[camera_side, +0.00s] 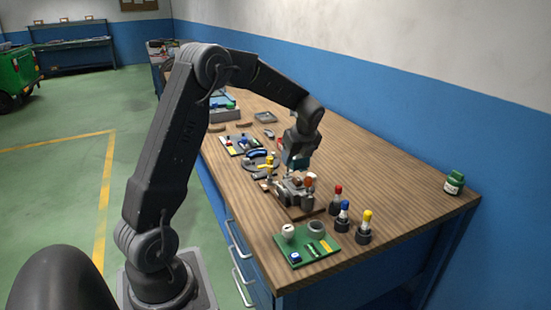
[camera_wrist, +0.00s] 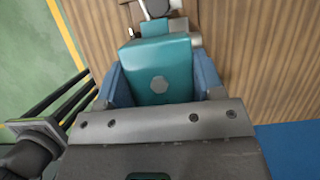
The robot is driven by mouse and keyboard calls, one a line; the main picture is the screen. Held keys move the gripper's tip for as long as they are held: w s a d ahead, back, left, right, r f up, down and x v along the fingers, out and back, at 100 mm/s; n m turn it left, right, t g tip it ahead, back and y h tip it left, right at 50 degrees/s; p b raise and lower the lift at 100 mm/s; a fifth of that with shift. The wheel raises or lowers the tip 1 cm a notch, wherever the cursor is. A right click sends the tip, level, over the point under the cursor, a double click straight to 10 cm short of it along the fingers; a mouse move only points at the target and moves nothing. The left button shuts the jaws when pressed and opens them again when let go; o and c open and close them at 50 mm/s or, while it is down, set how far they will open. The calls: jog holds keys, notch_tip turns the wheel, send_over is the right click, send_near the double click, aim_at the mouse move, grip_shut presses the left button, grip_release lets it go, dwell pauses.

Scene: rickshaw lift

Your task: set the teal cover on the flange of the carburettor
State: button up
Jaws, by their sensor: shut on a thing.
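The teal cover (camera_wrist: 158,60) is a blocky piece with a grey hexagonal spot on it. It sits between the two blue fingers of my gripper (camera_wrist: 162,85) in the wrist view, with a finger against each side. In the side view, my gripper (camera_side: 297,164) points down just above the grey metal carburettor (camera_side: 294,190), which rests on the bench. The cover is hard to make out there. In the wrist view, part of the carburettor (camera_wrist: 160,8) shows beyond the cover. The flange is hidden, and I cannot tell whether the cover touches it.
A green board (camera_side: 307,246) with small parts lies near the front end of the wooden bench (camera_side: 400,190). Several bottles with coloured caps, such as the yellow one (camera_side: 365,228), stand right of the carburettor. A green jar (camera_side: 454,183) stands at the far right edge.

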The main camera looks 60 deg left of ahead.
aim_at(296, 177)
jog(key=shift+w+d+f, duration=0.2)
jog(key=shift+w, duration=0.05)
jog(key=shift+f, duration=3.05)
